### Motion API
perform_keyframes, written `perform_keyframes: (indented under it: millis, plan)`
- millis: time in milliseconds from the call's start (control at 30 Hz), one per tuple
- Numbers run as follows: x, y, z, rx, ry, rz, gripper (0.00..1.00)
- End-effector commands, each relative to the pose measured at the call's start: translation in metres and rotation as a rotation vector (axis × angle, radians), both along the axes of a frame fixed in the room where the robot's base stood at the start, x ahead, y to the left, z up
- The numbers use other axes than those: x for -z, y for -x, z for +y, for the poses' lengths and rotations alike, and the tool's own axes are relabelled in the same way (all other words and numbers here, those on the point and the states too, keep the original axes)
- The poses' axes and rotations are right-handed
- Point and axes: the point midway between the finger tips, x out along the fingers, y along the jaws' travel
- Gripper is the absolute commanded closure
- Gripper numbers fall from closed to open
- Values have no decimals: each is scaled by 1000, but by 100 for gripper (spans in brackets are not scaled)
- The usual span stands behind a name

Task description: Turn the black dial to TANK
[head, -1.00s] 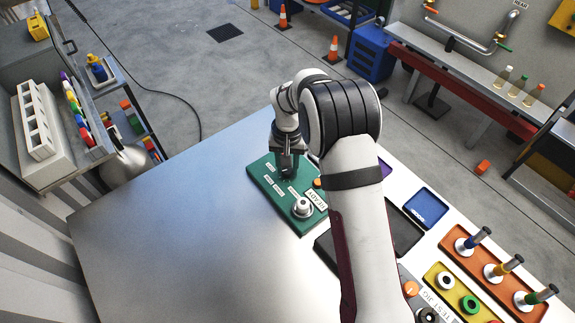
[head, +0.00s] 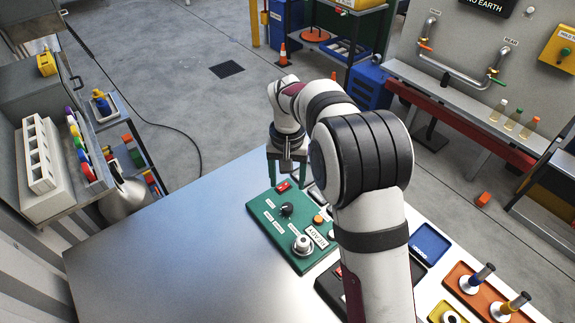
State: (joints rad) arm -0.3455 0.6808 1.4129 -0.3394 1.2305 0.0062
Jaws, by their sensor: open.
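The black dial (head: 287,209) sits on the green panel (head: 258,207) on the table. Small white labels stand around it, too small to read, and I cannot tell which one the dial points to. My gripper (head: 287,176) is open and empty, with its two fingers apart. It shows just above the dial in the picture, over the panel's far edge near a red part (head: 283,187), and is apart from the dial.
The panel also carries a silver knob (head: 302,244), an orange button (head: 318,219) and a READY sign (head: 316,236). Blue (head: 430,242) and orange (head: 462,271) trays lie at right. The table's left part (head: 165,250) is clear.

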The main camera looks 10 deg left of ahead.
Motion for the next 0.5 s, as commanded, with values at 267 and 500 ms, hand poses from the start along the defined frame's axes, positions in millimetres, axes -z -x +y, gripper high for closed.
perform_keyframes:
  millis: [267, 500]
  plan:
    - [-54, 0, 0, 0, 0, -1, 34]
    - [-59, 0, 0, -1, 1, 0, 34]
